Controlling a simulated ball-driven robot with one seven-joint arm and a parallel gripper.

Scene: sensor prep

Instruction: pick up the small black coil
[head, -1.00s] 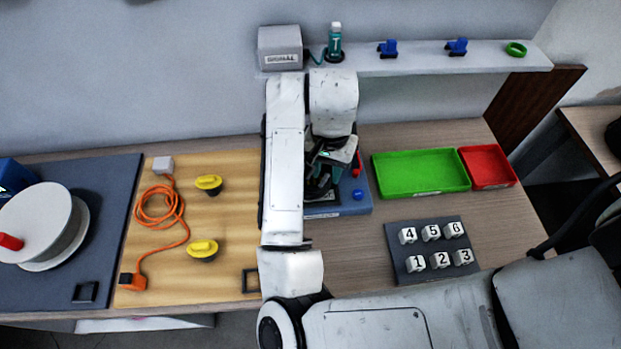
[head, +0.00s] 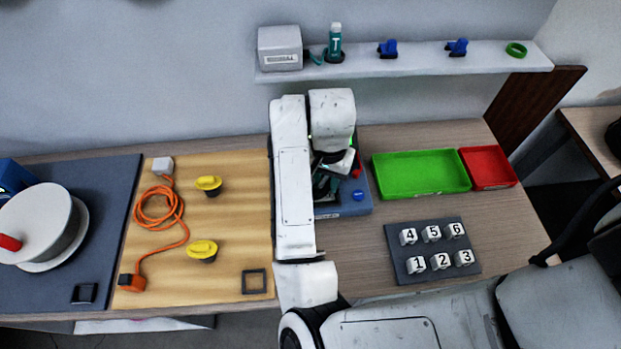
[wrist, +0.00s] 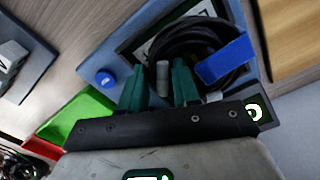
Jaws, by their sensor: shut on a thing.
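The small black coil (wrist: 190,38) is a looped cable with a blue tab (wrist: 224,61) on its right side in the wrist view. It is at a dark recess of a blue tray (wrist: 121,47). My gripper (wrist: 160,80) is shut on the near left part of the coil, with a green finger on each side. A pale cylinder (wrist: 163,78) shows between the fingers; whether it belongs to the coil is unclear. In the head view my arm hides the coil and most of the blue tray (head: 345,211). I cannot tell whether the coil is clear of the tray.
A blue knob (head: 358,195) is on the tray. A green bin (head: 420,190) and a red bin (head: 487,180) stand right. A numbered block board (head: 400,270) lies in front. An orange cord (head: 150,222) and yellow knobs are left. A shelf (head: 430,62) runs behind.

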